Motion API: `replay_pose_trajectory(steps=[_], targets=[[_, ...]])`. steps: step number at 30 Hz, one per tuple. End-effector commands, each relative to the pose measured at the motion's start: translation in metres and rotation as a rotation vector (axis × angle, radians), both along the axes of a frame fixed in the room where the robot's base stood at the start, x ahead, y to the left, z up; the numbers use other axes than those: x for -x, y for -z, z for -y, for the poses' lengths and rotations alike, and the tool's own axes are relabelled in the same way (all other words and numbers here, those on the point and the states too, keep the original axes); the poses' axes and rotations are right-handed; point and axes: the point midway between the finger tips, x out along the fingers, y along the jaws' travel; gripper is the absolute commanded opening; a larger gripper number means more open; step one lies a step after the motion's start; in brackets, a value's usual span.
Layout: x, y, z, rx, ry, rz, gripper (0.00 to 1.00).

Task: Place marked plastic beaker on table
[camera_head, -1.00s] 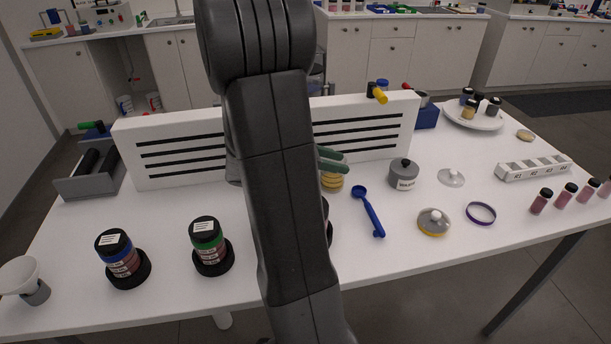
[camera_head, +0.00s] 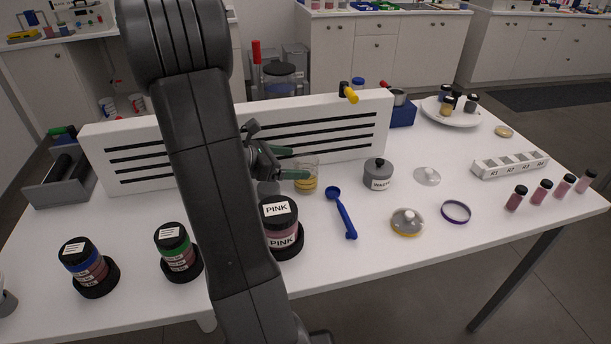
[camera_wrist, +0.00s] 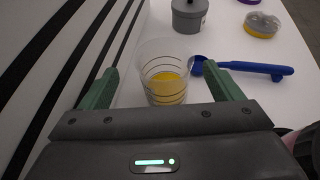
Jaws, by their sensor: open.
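The marked plastic beaker (camera_wrist: 165,72) is clear with ring markings and holds something yellow at its bottom. It stands upright on the white table, and in the head view the beaker (camera_head: 307,178) is in front of the slotted white panel. My gripper (camera_wrist: 165,82) is open, with its green fingers on either side of the beaker in the wrist view. In the head view my gripper (camera_head: 285,162) reaches to the beaker's left side, partly hidden by my arm.
A blue spoon (camera_head: 343,213) lies just right of the beaker. A grey lidded pot (camera_head: 378,174) stands behind it to the right. The PINK jar (camera_head: 281,228) is in front. The slotted panel (camera_head: 345,105) stands close behind.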

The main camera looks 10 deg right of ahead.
Motion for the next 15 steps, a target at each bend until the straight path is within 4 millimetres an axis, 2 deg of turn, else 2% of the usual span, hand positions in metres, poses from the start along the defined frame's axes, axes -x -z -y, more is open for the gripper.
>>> replay_pose_trajectory(steps=[9, 15], targets=[[-0.002, 0.014, 0.037, 0.001, 0.003, -0.002, 0.86], [-0.005, 0.018, 0.044, 0.000, 0.001, -0.001, 0.86]])
